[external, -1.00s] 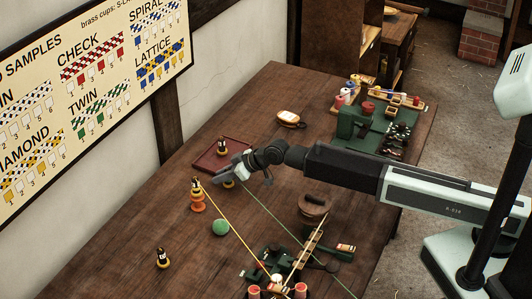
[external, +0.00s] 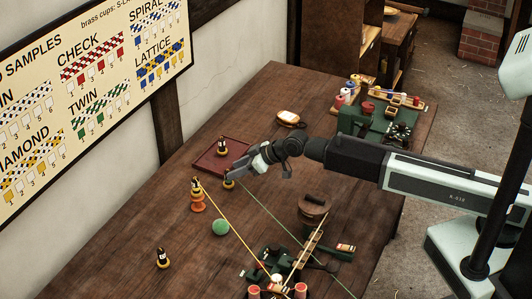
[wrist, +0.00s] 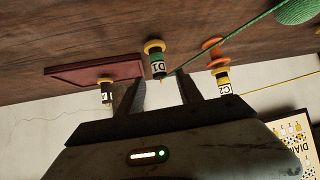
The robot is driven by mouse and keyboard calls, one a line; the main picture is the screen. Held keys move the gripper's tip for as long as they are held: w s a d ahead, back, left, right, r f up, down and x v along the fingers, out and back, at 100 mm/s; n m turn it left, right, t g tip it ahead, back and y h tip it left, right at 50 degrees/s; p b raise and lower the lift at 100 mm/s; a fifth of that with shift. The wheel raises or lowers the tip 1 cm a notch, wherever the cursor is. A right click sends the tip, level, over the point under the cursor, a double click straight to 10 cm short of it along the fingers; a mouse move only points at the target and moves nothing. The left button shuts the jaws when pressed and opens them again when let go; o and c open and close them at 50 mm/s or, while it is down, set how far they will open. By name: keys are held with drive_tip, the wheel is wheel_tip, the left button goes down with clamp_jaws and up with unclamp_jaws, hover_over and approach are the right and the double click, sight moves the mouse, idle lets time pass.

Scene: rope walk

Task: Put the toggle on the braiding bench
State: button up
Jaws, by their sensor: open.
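No piece is marked as the toggle; small black-and-brass pegs with white labels stand on the table. The peg labelled D1 (wrist: 157,62) stands just beyond my fingertips in the wrist view, beside a green cord; it also shows in the external view (external: 228,182). My gripper (wrist: 163,90) is open and empty, its fingers apart and pointing toward D1. In the external view my gripper (external: 257,172) is just right of D1. Another peg (external: 222,147) is on the red tray (external: 206,163). Which piece is the braiding bench I cannot tell.
A green ball (external: 220,227), a lone peg (external: 162,258) and a round wooden box (external: 313,206) are nearby. Green rigs stand at back right (external: 360,124) and front (external: 268,258), with cords stretching across.

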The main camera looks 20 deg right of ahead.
drive_tip(key=p+v, duration=0.1)
drive_tip(key=v, duration=0.4)
drive_tip(key=shift+a+p, duration=0.1)
drive_tip(key=shift+p, duration=0.3)
drive_tip(key=shift+o, duration=0.5)
drive_tip(key=shift+w+f, duration=0.1)
